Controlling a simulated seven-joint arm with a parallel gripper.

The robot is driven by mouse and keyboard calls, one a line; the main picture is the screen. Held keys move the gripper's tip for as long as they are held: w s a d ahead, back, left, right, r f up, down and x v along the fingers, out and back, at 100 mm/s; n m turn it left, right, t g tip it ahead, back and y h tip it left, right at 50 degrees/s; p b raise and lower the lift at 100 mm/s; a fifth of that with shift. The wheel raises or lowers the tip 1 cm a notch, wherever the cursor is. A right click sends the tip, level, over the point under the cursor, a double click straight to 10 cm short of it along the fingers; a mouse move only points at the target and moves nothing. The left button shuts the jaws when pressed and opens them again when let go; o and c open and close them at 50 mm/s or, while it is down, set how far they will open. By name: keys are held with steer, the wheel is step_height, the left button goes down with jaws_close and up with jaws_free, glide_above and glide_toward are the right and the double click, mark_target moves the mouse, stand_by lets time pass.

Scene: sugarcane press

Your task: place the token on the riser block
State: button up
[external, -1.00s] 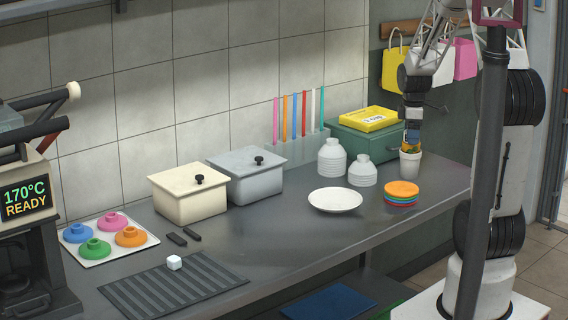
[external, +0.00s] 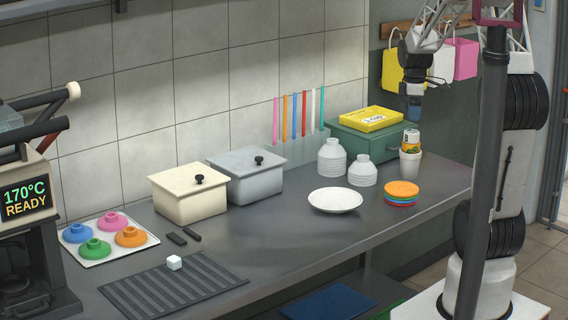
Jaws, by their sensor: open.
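A small yellow and white piece (external: 411,140) with a dark mark stands upright in or on a white cup-shaped piece (external: 410,163) at the right end of the counter. I cannot tell for sure which things are the token and the riser block; these two may be them. A small white cube (external: 174,262) lies at the ribbed dark mat's back edge. My gripper (external: 414,116) is open and empty, above the yellow and white piece and apart from it. Its fingertips are too small to see well.
White stacked jars (external: 332,157), a white plate (external: 335,200) and coloured discs (external: 401,189) stand nearby. A green box (external: 360,143) with a yellow box (external: 370,119) on top is behind. Two lidded bins (external: 188,195) stand at the wall. The counter's front middle is clear.

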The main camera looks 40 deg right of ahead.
mark_target(406, 133)
steer(key=shift+r, duration=2.4)
steer(key=s+a+r+m+t, duration=0.1)
steer(key=s+a+r+m, duration=0.2)
steer(key=a, duration=0.7)
steer(key=s+a+r+m, duration=0.2)
steer(key=s+a+r, duration=0.3)
steer(key=a, duration=0.5)
steer(key=s+a+f+m+t, duration=0.1)
steer(key=s+a+m, duration=0.3)
steer(key=s+a, duration=0.7)
steer(key=s, duration=0.4)
steer(key=shift+a+f+t, duration=0.15)
steer(key=shift+a+t, duration=0.15)
steer(key=shift+a, duration=0.05)
